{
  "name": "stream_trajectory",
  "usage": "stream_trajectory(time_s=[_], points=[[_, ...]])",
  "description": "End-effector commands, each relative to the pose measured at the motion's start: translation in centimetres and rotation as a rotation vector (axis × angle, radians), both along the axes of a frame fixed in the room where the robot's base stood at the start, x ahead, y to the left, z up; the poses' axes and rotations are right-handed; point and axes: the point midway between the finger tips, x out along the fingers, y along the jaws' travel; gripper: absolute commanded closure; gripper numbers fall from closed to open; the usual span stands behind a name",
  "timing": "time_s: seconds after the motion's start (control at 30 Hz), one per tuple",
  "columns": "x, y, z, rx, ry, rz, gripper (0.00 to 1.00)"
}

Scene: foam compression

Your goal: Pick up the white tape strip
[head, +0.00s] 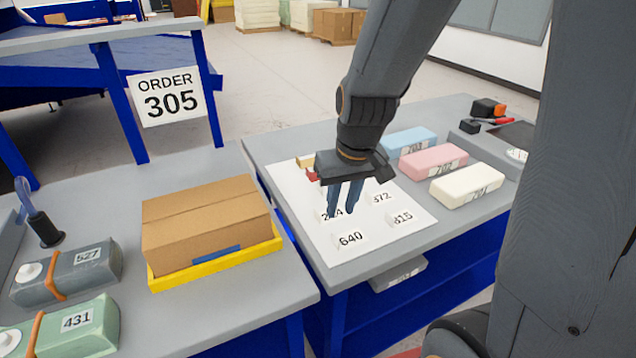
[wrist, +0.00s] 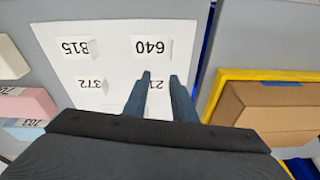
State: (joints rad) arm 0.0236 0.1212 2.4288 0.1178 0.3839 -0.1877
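Several small white numbered pieces lie on a white sheet (head: 300,212): 640 (head: 350,239), 815 (head: 402,218), 372 (head: 382,197) and one starting with 2 that my fingers partly cover. I cannot tell which of them, if any, is the white tape strip. My gripper (head: 342,213) points down over the sheet beside the partly covered piece. In the wrist view its two fingers (wrist: 159,76) are apart, with that piece (wrist: 155,85) showing between them. Nothing is visibly held. I cannot tell the exact height of the fingertips above the sheet.
A brown box (head: 205,215) sits in a yellow tray (head: 215,270) on the left table. Blue, pink (head: 434,160) and white (head: 467,185) blocks stand right of the sheet. Small red and tan pieces lie behind my gripper. A gap separates the two tables.

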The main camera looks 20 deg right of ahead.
Motion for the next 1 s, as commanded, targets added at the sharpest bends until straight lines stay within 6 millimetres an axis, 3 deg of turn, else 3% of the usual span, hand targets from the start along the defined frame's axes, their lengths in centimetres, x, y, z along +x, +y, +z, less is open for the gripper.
stream_trajectory(time_s=[0.03, 0.1, 0.2, 0.3, 0.73, 1.0], points=[[2.9, -0.1, 0.3, 0.005, -0.033, 0.021, 0.76], [6.5, -0.2, 0.6, 0.008, -0.081, 0.058, 0.76], [10.5, -0.3, 1.0, 0.005, -0.137, 0.103, 0.76], [12.8, -0.4, 1.1, 0.001, -0.171, 0.127, 0.76], [14.6, -0.4, -1.8, -0.002, -0.18, 0.133, 0.76], [15.7, -0.2, -5.1, -0.003, -0.18, 0.13, 0.76]])
